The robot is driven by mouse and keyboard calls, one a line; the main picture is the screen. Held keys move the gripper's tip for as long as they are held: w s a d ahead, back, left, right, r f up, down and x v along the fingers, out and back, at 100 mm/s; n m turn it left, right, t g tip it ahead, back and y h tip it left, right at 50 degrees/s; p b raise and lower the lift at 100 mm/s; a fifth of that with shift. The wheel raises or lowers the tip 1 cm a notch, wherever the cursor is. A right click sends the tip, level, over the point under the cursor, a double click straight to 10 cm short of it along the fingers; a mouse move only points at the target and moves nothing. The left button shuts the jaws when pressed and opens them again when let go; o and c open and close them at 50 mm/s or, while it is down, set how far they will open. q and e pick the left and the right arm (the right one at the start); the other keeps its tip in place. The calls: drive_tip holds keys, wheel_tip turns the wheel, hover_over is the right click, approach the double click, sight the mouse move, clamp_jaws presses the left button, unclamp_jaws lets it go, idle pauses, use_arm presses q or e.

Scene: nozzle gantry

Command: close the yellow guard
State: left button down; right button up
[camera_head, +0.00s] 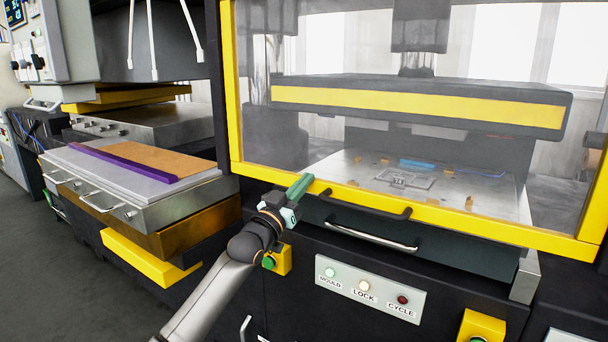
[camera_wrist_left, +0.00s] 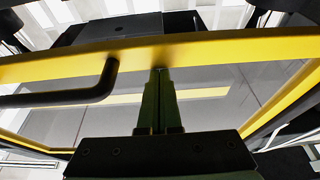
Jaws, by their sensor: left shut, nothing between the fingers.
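The yellow guard (camera_head: 480,226) is a yellow frame around a clear panel on the front of the press. Its bottom bar hangs at about the level of the metal bed, just above the control panel. A black bar handle (camera_head: 362,203) is fixed along that bottom bar; it also shows in the left wrist view (camera_wrist_left: 62,98). My left gripper (camera_head: 301,186) is shut and empty, its green fingers at the bottom bar, left of the handle in the head view. In the left wrist view the fingertips (camera_wrist_left: 160,72) meet the bar's edge; contact is unclear.
Behind the panel are a metal bed (camera_head: 340,172) and a yellow-striped upper platen (camera_head: 420,104). Below are a silver handle (camera_head: 372,236) and a button panel (camera_head: 370,287). At left stands another machine with a tray (camera_head: 62,160) holding a purple strip (camera_head: 120,161).

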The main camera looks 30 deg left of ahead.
use_arm(q)
drive_tip(key=shift+f, duration=0.25)
use_arm(e)
drive_tip(key=shift+s+d+f, duration=0.15)
drive_tip(key=shift+s, duration=0.25)
use_arm(q)
drive_tip(key=shift+r, duration=0.1)
wheel_tip(320, 180, up, 4)
drive_tip(key=p, duration=0.4)
drive_tip(key=shift+r, duration=0.15)
drive_tip(key=shift+s, duration=0.25)
approach(312, 157)
drive_tip(key=shift+b+v, duration=0.4)
drive_tip(key=shift+v, duration=1.45)
use_arm(e)
drive_tip(key=shift+s+d+r, duration=0.1)
drive_tip(key=shift+s+r, duration=0.1)
drive_tip(key=shift+r, duration=0.3)
drive_tip(key=shift+s+r, duration=0.2)
drive_tip(key=shift+r, duration=0.25)
